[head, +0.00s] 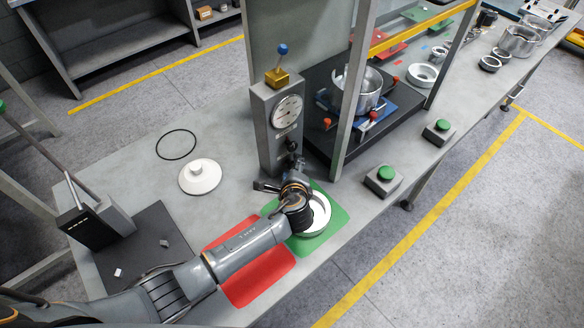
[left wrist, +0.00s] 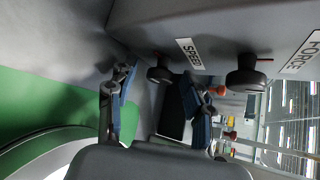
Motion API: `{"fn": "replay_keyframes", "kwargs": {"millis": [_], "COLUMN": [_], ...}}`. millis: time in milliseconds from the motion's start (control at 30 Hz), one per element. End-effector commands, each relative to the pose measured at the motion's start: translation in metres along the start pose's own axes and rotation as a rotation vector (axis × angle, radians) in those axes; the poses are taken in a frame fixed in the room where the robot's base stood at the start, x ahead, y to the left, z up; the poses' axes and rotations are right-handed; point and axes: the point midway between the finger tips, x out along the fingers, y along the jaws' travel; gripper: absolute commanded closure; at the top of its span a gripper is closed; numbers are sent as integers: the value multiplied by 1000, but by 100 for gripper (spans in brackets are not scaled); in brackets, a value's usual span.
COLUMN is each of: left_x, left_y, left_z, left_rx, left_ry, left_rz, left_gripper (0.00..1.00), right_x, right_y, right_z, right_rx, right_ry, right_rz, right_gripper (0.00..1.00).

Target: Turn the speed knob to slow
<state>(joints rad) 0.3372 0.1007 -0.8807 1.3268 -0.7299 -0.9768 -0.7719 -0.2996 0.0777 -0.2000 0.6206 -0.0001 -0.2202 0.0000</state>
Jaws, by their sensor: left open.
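The grey press control column (head: 283,120) has a round gauge and small dark knobs on its front. In the left wrist view the speed knob (left wrist: 160,73) is a dark round knob beside the label "SPEED", with a small reddish mark near its base. Its exact setting cannot be read. My left gripper (head: 283,177) is open and empty at the foot of the column. In the left wrist view its two fingers (left wrist: 160,108) stand either side of the speed knob, apparently just short of it. My right gripper is not in view.
The force knob (left wrist: 246,78) sits close to the speed knob. A white ring (head: 318,212) lies on a green mat (head: 335,234) under my left wrist, beside a red mat (head: 262,284). A frame post (head: 352,100) and two green buttons (head: 386,174) (head: 442,125) stand right of the column.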

Motion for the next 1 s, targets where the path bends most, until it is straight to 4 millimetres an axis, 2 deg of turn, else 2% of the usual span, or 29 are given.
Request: {"fn": "replay_keyframes", "kwargs": {"millis": [233,367,700,833,1000], "left_x": [-11,-32,-98,-113,-120], "left_y": [-1,0,0,0,0], "left_z": [-1,-1,0,0,0], "left_rx": [-1,-2,-1,0,1], "left_ry": [2,3,2,1,0], "left_rz": [-2,-1,0,0,1], "left_gripper": [49,49,49,49,49], "right_x": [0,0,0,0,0], "right_y": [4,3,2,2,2], "right_z": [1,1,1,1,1], "right_rx": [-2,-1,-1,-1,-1], "right_ry": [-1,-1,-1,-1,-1], "right_rz": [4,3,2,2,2], "right_gripper": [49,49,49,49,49]}}
